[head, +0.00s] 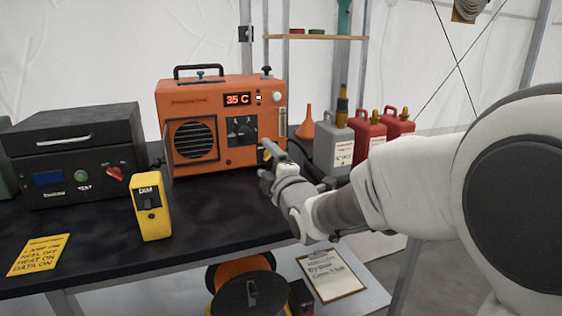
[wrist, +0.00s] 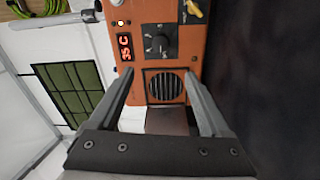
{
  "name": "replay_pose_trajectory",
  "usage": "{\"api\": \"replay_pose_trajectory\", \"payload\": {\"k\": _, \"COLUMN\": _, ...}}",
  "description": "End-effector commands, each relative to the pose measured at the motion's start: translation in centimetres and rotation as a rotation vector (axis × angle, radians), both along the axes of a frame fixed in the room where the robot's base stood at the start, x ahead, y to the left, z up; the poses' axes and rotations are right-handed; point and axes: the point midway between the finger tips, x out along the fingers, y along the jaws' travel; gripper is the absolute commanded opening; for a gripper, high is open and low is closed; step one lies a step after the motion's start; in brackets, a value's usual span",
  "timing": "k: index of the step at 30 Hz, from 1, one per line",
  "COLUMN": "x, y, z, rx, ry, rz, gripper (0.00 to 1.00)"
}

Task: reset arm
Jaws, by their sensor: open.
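My gripper (head: 268,165) is at the end of my white and grey arm, which reaches in from the right over the black table in the head view. In the wrist view my gripper (wrist: 168,85) has its two fingers spread apart with nothing between them. Both fingers point at the orange heater unit (head: 205,95), whose display reads 35 C. The heater also shows in the wrist view (wrist: 185,75), turned sideways, with its dial and round grille. In the head view my gripper is in front of the heater's lower right side; I cannot tell whether they touch.
A black instrument box (head: 75,160), a yellow DXM device (head: 150,207) and a yellow note (head: 38,255) are on the black table (head: 100,250). A grey jug (head: 333,145) and red jugs (head: 368,135) stand behind my arm. A reel (head: 243,285) and clipboard (head: 330,275) are below.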

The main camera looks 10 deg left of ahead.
Motion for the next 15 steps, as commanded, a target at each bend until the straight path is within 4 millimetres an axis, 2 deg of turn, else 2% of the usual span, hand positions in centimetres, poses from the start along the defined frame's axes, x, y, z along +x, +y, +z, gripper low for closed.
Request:
{"api": "replay_pose_trajectory", "payload": {"k": 11, "x": 0.0, "y": -0.2, "z": 0.1, "rx": 0.003, "ry": 0.006, "rz": -0.004, "gripper": 0.81}}
{"api": "replay_pose_trajectory", "payload": {"k": 14, "x": -0.1, "y": -1.7, "z": 0.3, "rx": 0.024, "ry": 0.057, "rz": -0.03, "gripper": 0.81}}
{"api": "replay_pose_trajectory", "payload": {"k": 15, "x": -0.3, "y": -2.7, "z": 0.3, "rx": 0.039, "ry": 0.097, "rz": -0.049, "gripper": 0.81}}
